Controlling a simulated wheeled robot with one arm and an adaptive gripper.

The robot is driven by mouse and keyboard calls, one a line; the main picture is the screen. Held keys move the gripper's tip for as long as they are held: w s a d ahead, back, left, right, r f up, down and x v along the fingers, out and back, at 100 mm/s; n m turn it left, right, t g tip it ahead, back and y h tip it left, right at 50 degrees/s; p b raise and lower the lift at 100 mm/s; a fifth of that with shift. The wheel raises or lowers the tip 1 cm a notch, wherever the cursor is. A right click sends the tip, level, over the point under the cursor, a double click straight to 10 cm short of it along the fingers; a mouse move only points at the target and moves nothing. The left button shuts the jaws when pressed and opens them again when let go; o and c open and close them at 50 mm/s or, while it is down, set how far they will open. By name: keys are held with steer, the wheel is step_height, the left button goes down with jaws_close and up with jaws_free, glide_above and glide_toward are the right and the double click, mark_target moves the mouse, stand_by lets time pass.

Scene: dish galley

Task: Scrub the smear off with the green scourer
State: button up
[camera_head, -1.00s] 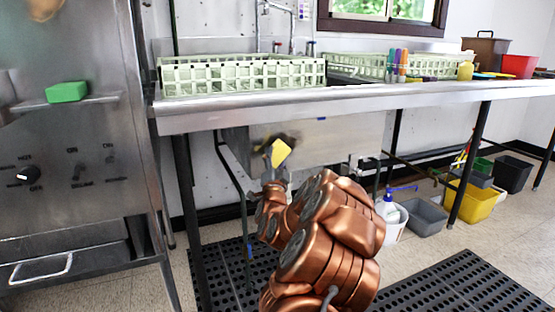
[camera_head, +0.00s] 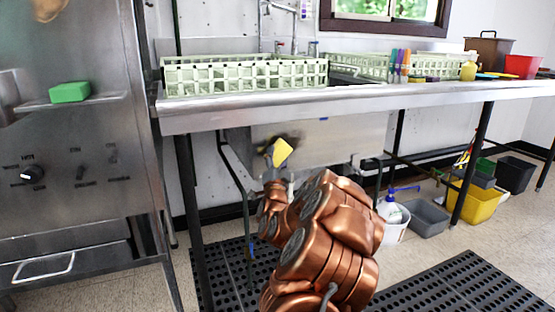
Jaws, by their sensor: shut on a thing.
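The green scourer (camera_head: 70,92) lies on a small ledge on the front of the steel machine at the left. A brownish smear (camera_head: 46,10) shows on that machine's front, at the top edge of the view. My gripper (camera_head: 274,168) is under the counter, well to the right of the scourer. It is shut on a flat yellow piece (camera_head: 282,152), held tilted in front of the steel panel below the sink. A dark, yellowish stain (camera_head: 270,144) shows on that panel behind the piece. The fingers are small and partly hidden by my arm.
Black mats (camera_head: 460,285) cover the floor.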

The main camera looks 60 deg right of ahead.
mark_target(286, 155)
steer(key=shift+w+d, duration=0.35)
steer(key=shift+w, duration=0.25)
stand_by(0.3)
steer(key=shift+s+d+b, duration=0.4)
steer(key=shift+s+d, duration=0.2)
steer(key=shift+d, duration=0.15)
steer(key=shift+s+d+b, duration=0.35)
steer(key=shift+s+d, duration=0.2)
steer(key=shift+d, duration=0.2)
steer(key=shift+s+d+f+b, duration=0.1)
steer(key=shift+s+d+b, duration=0.25)
steer(key=shift+d, duration=0.3)
steer(key=shift+s+d+b, duration=0.25)
steer(key=shift+s+d, duration=0.1)
steer(key=shift+d, duration=0.3)
steer(key=shift+s+d+b, duration=0.4)
steer(key=shift+s+d, duration=0.3)
steer(key=shift+d, duration=0.3)
steer(key=shift+s+d+b, duration=0.4)
steer(key=shift+s+d, duration=0.25)
steer(key=shift+d, duration=0.3)
steer(key=shift+w, duration=0.1)
